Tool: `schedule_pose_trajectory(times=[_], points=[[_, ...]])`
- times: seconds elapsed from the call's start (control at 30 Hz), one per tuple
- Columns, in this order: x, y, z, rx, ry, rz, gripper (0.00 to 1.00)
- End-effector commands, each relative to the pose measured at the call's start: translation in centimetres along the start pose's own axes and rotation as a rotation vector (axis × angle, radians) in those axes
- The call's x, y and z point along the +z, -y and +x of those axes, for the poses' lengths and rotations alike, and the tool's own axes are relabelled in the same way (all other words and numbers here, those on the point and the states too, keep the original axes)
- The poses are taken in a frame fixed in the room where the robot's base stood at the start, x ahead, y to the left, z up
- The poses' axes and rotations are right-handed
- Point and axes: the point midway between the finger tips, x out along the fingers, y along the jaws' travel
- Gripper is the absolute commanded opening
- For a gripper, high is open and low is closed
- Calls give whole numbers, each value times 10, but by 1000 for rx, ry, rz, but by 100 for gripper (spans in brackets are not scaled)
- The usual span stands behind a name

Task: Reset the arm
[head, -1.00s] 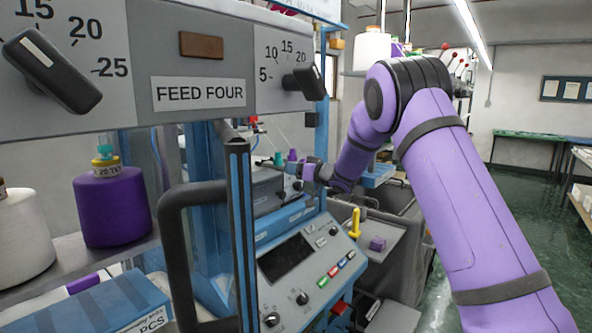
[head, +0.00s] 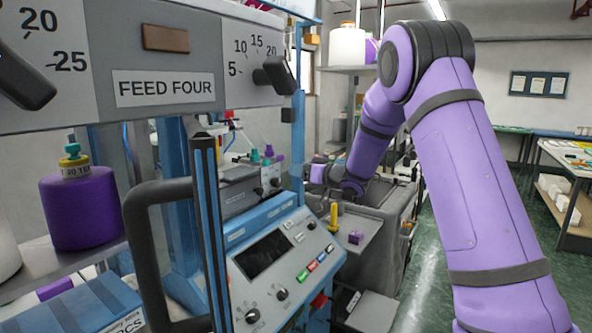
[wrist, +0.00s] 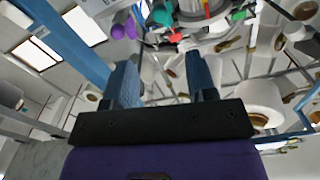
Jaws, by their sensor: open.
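My purple arm rises at the right of the head view, bends at a dark elbow joint and reaches down and away. My gripper (head: 309,173) is at its far end, small in the picture, above and behind the blue machine's control panel (head: 268,250). In the wrist view my gripper (wrist: 163,75) shows two blue fingers spread apart with nothing between them. The wrist camera looks up past the fingers towards ceiling lights and racks of cones. No other object is named by the task.
A grey FEED FOUR panel (head: 165,62) with dials hangs close at upper left. A black handle (head: 140,250) stands below it. A purple yarn cone (head: 82,207) sits on a shelf at left. A grey bin (head: 385,235) stands beneath my forearm. Green floor (head: 440,270) is open at right.

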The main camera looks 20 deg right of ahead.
Motion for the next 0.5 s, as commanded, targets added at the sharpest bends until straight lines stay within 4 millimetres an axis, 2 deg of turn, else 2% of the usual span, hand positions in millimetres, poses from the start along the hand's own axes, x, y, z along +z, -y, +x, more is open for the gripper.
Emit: schedule_pose_trajectory(times=[0.37, 0.5], points=[[-1, 0, 0, 2, 0, -1, 52], [-14, 3, -4, 46, 2, -20, 52]])
